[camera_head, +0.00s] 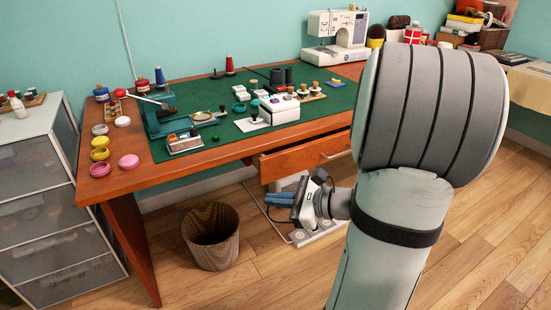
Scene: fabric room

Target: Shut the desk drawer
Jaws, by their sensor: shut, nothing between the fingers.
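The desk drawer (302,157) is a wooden front with a silver handle, under the right part of the wooden desk (225,156). It stands out a little from the desk, so it looks partly open; my arm hides its right end. My gripper (282,200) is below and in front of the drawer, its blue fingers pointing left. It is shut and empty, and appears apart from the drawer front.
A woven basket (211,236) stands on the floor left of my gripper. A grey drawer cabinet (50,205) is at the left edge. A green mat (210,135) on the desk carries several small tools. Wooden floor is free at the right.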

